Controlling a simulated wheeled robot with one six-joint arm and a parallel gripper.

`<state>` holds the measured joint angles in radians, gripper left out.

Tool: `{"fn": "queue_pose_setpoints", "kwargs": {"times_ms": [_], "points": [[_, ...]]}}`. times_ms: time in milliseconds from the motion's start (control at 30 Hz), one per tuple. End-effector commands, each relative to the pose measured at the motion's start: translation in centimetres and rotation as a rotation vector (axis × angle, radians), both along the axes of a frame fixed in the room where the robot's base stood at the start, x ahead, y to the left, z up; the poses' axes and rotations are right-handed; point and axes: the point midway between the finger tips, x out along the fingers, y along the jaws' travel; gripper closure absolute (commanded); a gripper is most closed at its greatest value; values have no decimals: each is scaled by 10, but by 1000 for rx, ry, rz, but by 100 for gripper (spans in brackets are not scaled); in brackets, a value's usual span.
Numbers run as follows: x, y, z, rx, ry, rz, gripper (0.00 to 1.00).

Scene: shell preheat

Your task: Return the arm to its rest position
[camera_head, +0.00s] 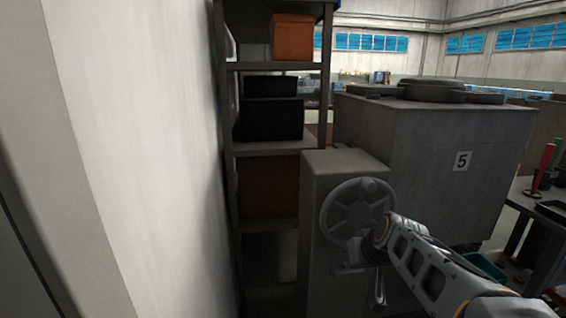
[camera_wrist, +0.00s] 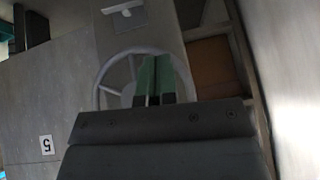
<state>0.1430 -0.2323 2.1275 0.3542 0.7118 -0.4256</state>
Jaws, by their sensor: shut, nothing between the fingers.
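My gripper shows in the wrist view (camera_wrist: 157,72) as two green fingers pressed together, shut and empty. They point toward a grey spoked handwheel (camera_wrist: 104,78) and overlap part of it; I cannot tell whether they touch it. In the head view the handwheel (camera_head: 342,207) is on the front of a grey pedestal (camera_head: 318,240). My arm (camera_head: 430,262) reaches in from the lower right, and its end is at the wheel's lower right. The fingers are not clearly visible there.
A large grey cabinet marked 5 (camera_head: 430,150) stands behind the pedestal. A shelf rack (camera_head: 273,148) with boxes is behind left. A pale wall (camera_head: 130,130) closes off the left. A workbench with tools (camera_head: 545,215) is at the right edge.

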Motion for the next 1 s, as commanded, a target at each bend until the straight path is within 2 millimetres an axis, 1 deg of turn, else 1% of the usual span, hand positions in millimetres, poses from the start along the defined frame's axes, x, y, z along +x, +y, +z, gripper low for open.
{"fn": "queue_pose_setpoints", "kwargs": {"times_ms": [33, 100, 200, 300, 400, 500, 633, 767, 1000], "points": [[-17, 6, 40, -6, 29, 1, 100], [-38, 12, 60, -18, 71, -5, 100], [-67, 17, 84, -36, 130, -17, 100], [-92, 20, 103, -57, 178, -32, 100], [-113, 20, 118, -77, 215, -49, 100], [-128, 20, 128, -96, 242, -62, 100], [-140, 19, 134, -111, 264, -76, 100], [-146, 19, 134, -119, 274, -81, 100], [-146, 18, 133, -121, 275, -83, 100]]}}
